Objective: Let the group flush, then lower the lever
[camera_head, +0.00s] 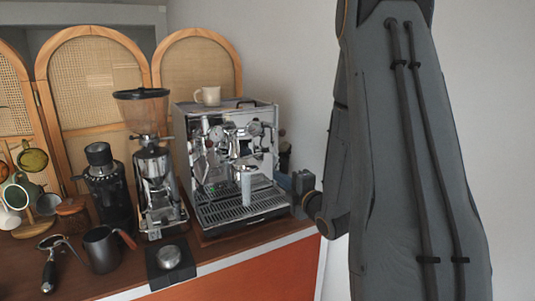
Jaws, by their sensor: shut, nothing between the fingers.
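The chrome espresso machine (225,165) stands on the counter. Its group (243,148) is at the front centre, with no portafilter clearly visible in it. A pale upright column (246,186) shows between the group and the drip tray (238,207); it may be running water, but it is too small to tell. The lever is hard to pick out among the chrome parts beside the group, so its position is unclear. My gripper (283,181) is low beside the machine's right front, shut and empty. Its fingertips are small and partly hidden, and contact with the machine cannot be told.
A grinder (155,170) stands left of the machine, with a tamping stand (171,260) in front. A dark pitcher (101,250) and a portafilter (48,262) are at the left. A cup (208,96) sits on top of the machine. A wall is close on the right.

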